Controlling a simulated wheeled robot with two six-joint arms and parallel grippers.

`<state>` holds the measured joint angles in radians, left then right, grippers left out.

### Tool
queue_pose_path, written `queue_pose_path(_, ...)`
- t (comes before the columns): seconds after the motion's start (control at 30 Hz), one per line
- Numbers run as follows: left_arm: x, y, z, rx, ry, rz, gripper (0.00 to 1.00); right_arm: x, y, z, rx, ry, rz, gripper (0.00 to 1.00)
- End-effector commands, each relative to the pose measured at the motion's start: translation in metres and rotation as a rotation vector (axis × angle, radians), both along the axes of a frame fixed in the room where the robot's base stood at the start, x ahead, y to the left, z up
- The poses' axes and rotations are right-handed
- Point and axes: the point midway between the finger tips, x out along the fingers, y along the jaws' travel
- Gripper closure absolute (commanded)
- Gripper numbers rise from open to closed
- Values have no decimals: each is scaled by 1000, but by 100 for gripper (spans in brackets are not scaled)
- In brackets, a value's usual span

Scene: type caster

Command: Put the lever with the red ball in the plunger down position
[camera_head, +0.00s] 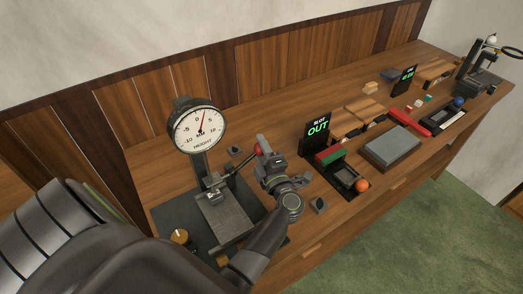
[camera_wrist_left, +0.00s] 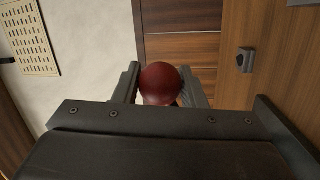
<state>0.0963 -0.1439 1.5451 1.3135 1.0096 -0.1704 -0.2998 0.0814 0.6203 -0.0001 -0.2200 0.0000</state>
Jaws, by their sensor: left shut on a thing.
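The lever's red ball (camera_head: 257,149) shows in the head view just right of the height gauge, at the end of a thin dark lever rod (camera_head: 238,165). The rod slopes up from the gauge stand to the ball. My left gripper (camera_head: 262,148) is at the ball. In the left wrist view the red ball (camera_wrist_left: 160,84) sits between the two fingers, which are shut on it. The round height dial (camera_head: 197,127) has its red needle a little right of the top. The plunger tip is too small to make out. My right gripper is not in view.
A dark "SLUG OUT" sign (camera_head: 318,129) stands right of my gripper, with an orange ball (camera_head: 362,185) near the table's front edge. A grey block (camera_head: 392,146) lies farther right. A brass knob (camera_head: 180,236) is at the front left.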

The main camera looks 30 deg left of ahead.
Motion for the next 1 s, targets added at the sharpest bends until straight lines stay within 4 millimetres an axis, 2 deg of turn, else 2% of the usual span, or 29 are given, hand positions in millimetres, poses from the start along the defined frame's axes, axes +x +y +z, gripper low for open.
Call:
queue_pose_path(0.03, 1, 0, 5, 1, -13, -2, 100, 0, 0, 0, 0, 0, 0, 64)
queue_pose_path(0.37, 2, 1, 6, 1, -20, -1, 100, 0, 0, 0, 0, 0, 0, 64)
queue_pose_path(0.4, 2, 0, 7, 1, -20, -1, 60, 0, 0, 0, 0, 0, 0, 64)
queue_pose_path(0.53, 1, 0, 6, 1, -17, -2, 43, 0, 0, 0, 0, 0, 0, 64)
queue_pose_path(1.0, 1, -3, 0, -2, -11, -1, 41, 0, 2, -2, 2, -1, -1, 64)
